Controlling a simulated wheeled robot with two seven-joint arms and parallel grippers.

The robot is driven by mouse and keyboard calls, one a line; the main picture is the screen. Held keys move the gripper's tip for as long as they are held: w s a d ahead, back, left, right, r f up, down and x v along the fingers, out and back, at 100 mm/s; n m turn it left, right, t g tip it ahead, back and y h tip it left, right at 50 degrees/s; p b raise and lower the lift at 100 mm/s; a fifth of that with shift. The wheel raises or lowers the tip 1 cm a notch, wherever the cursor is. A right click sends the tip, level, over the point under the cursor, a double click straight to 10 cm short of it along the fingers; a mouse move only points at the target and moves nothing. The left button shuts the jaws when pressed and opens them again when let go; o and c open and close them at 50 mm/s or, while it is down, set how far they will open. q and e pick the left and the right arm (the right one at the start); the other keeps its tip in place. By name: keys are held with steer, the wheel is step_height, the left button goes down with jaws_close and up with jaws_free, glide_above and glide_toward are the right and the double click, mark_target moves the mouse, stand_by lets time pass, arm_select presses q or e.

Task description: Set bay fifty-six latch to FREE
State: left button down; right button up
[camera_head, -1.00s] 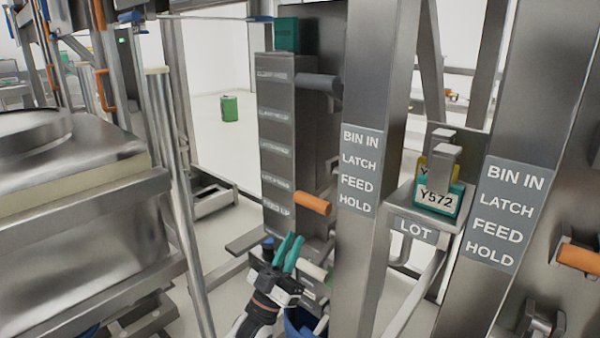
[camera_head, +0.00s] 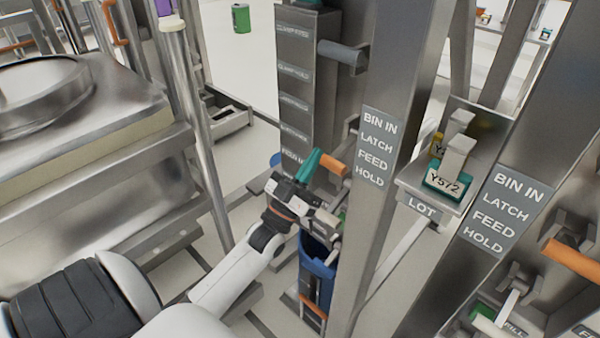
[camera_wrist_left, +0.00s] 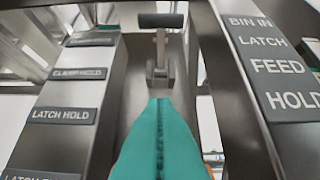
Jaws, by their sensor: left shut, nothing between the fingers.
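My left gripper (camera_head: 309,165) is shut and empty, its teal fingers pointing up beside an orange-gripped lever (camera_head: 332,164); contact cannot be told. In the left wrist view the closed fingers (camera_wrist_left: 160,130) point at a dark-gripped lever (camera_wrist_left: 161,20) on a bracket; orange shows behind the fingers. The dark lever (camera_head: 342,54) sticks out higher up the same column in the head view. Label plates (camera_head: 294,72) run down the column's left face; the wrist view shows CLAMP HOLD and LATCH HOLD (camera_wrist_left: 64,115). No bay number fifty-six is readable. My right gripper is not in view.
A post with a BIN IN, LATCH, FEED, HOLD sign (camera_head: 376,150) stands close right of the gripper. A LOT shelf (camera_head: 423,205) holds a Y572 tag block (camera_head: 447,180). A blue bin (camera_head: 316,270) is below. A large steel vessel (camera_head: 75,110) stands left.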

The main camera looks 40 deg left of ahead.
arm_select(q)
steer(key=shift+w+d+f+y, duration=0.15)
steer(key=shift+w+f, duration=0.2)
steer(key=shift+w, duration=0.25)
steer(key=shift+w+a+f+y, duration=0.15)
steer(key=shift+w+f, duration=0.2)
steer(key=shift+w, duration=0.2)
steer(key=shift+w+d+f, duration=0.15)
steer(key=shift+w+f, duration=0.05)
steer(key=shift+f, duration=0.45)
